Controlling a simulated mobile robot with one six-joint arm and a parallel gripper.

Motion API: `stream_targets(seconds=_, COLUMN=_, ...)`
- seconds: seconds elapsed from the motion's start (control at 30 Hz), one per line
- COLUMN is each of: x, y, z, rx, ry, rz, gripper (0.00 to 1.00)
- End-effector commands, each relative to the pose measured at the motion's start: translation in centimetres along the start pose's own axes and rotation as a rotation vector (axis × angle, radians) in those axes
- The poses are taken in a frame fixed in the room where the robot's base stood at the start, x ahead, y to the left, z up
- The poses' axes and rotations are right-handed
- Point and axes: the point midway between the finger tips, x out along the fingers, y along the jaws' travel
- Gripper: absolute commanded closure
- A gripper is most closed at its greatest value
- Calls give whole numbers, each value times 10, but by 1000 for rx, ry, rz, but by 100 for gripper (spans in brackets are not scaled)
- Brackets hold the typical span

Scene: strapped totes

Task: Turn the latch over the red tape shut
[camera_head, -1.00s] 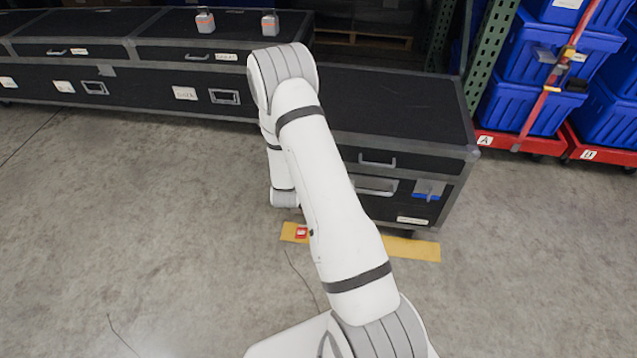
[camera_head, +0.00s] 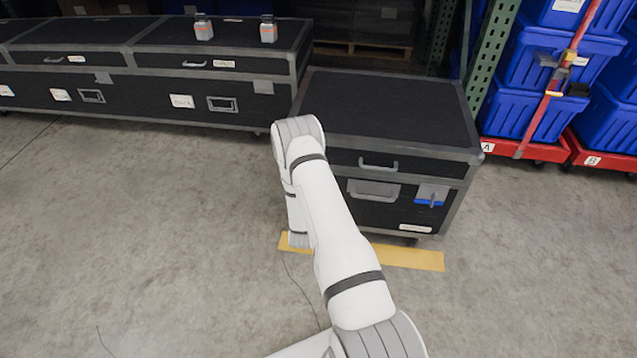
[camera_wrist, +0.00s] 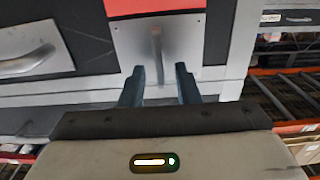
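In the wrist view a grey metal latch plate (camera_wrist: 185,38) sits on a dark case face with a strip of red tape (camera_wrist: 150,7) along its top. The latch handle (camera_wrist: 156,50) is a grey bar standing vertical in the picture. My gripper (camera_wrist: 160,68) is open, with its two dark fingertips either side of the handle's lower end. I cannot tell whether they touch it. In the head view my gripper and this latch are hidden behind my arm.
The black case (camera_head: 395,105) stands on the floor by yellow tape (camera_head: 412,257). Its front has another latch (camera_head: 433,192) with blue tape. A recessed handle (camera_wrist: 30,58) lies left of the red-taped latch. Longer cases (camera_head: 150,95) stand behind left. Blue totes (camera_head: 520,105) stand right. The left floor is open.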

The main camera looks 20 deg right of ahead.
Motion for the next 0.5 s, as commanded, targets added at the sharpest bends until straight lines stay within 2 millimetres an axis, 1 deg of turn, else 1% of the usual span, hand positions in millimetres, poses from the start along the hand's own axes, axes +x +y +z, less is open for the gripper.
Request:
stream_targets(seconds=0.03, x=5, y=1, z=0, rx=1, ry=0, rz=1, gripper=71)
stream_targets(seconds=0.13, x=10, y=0, z=0, rx=1, ry=0, rz=1, gripper=71)
stream_targets(seconds=0.4, x=11, y=0, z=0, rx=0, ry=-1, rz=-1, gripper=71)
stream_targets(seconds=0.5, x=11, y=0, z=0, rx=0, ry=-1, rz=-1, gripper=79)
